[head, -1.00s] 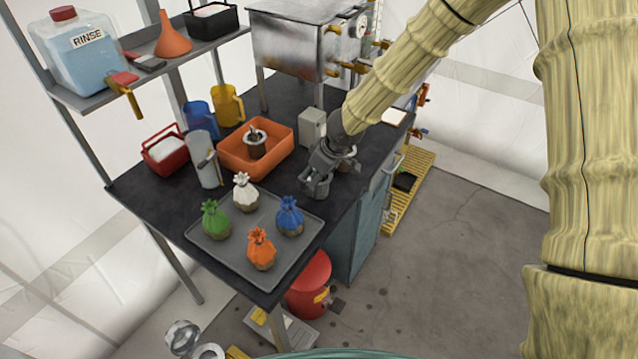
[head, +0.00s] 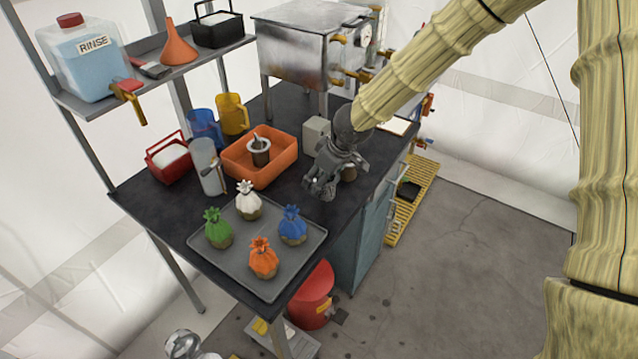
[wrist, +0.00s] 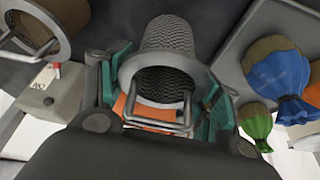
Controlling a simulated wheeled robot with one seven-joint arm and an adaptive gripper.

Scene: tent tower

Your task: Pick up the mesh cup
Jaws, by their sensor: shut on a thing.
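The mesh cup (wrist: 178,50) is a dark grey woven-wire cup with a smooth pale rim and a wire handle, seen from its rim end in the wrist view. My gripper (wrist: 160,97) is shut on it, with a teal-padded finger on either side. In the head view my gripper (head: 321,186) is over the right part of the dark worktable (head: 200,218). There the cup is mostly hidden by the fingers, and I cannot tell whether it touches the table.
A grey box (head: 317,133) and an orange tub (head: 285,160) stand nearby. A grey tray (head: 240,268) with several tied coloured bags is at the front left. A metal cabinet (head: 295,50) stands behind.

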